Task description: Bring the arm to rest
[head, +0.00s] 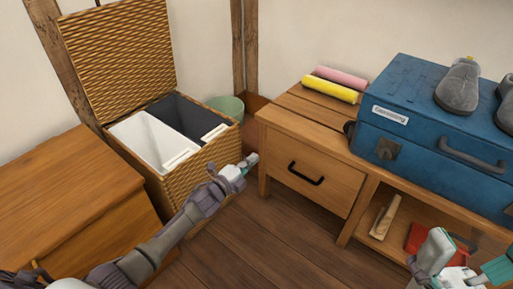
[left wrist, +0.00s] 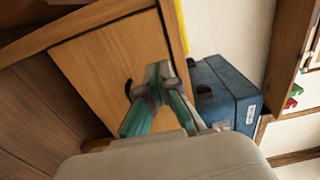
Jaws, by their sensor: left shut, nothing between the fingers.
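My left arm comes in from the lower left in the head view, and its gripper (head: 249,162) is shut and empty. It appears in front of the right side of the wicker hamper (head: 205,165), left of the wooden bench's drawer (head: 312,178). In the left wrist view the left gripper's fingers (left wrist: 165,70) meet at the tips, with the drawer front (left wrist: 110,70) behind them. My right gripper (head: 462,262) is at the lower right corner of the head view, partly cut off. Its fingers stand apart with nothing seen between them.
The hamper's lid is up, showing a white and a dark compartment. A wooden chest (head: 60,190) stands left. The bench bears a blue suitcase (head: 410,100) with grey shoes (head: 458,85), and yellow (head: 330,89) and pink (head: 342,77) rolls. Floor (head: 270,240) between is clear.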

